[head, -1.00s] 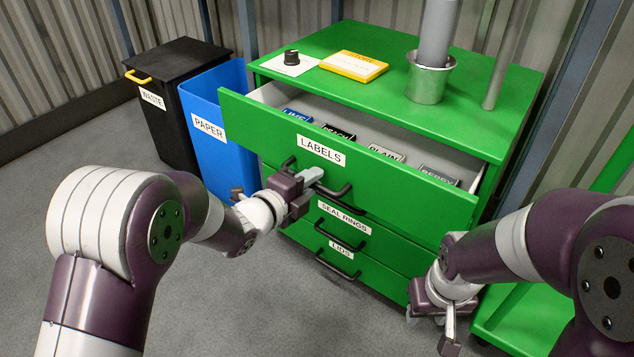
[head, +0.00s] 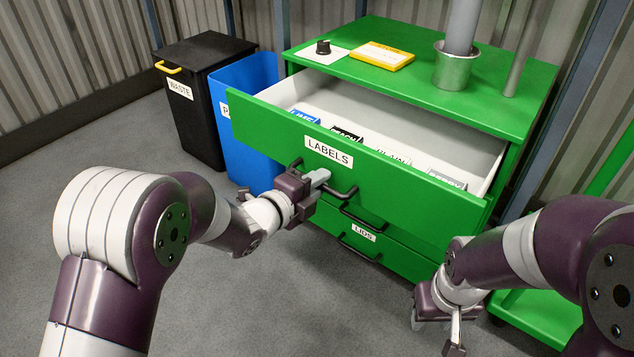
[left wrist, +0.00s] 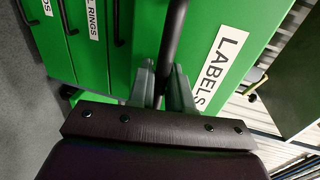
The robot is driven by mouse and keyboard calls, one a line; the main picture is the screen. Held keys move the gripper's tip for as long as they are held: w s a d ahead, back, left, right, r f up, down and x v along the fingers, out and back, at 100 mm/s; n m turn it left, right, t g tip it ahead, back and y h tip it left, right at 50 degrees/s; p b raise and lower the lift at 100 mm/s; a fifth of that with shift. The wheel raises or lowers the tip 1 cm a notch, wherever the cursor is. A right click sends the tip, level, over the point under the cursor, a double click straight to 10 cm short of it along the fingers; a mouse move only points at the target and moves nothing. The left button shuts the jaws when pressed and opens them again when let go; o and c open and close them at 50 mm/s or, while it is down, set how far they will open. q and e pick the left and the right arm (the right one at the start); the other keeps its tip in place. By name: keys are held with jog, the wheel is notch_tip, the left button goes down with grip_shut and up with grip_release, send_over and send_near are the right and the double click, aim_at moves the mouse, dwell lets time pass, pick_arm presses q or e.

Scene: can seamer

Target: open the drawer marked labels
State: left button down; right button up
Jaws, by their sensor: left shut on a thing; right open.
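The green drawer marked LABELS (head: 400,185) is the top one of the cabinet and stands well open in the head view. Label stacks show inside, among them a blue one (head: 304,117) and a black one (head: 347,134). My left gripper (head: 318,178) is shut on the drawer's black handle (head: 343,192). In the left wrist view the fingers (left wrist: 162,88) are on either side of the handle bar (left wrist: 172,40), beside the LABELS sign (left wrist: 221,68). My right gripper (head: 455,335) is open and empty, low in front of the cabinet's right side.
Below is the LIDS drawer (head: 385,250), shut; the SEAL RINGS sign shows in the left wrist view (left wrist: 92,18). A metal cup (head: 449,68), yellow box (head: 381,55) and black knob (head: 323,47) sit on top. Black waste bin (head: 193,110) and blue paper bin (head: 240,80) stand left.

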pick_arm(q)
jog(key=c, duration=1.2)
grip_release()
jog(key=shift+s+a+r, duration=0.1)
jog(key=p+v, duration=0.5)
jog(key=v, duration=0.7)
jog(key=shift+s+a+p, duration=0.1)
jog(key=shift+s+p, duration=0.05)
jog(key=shift+p, duration=0.15)
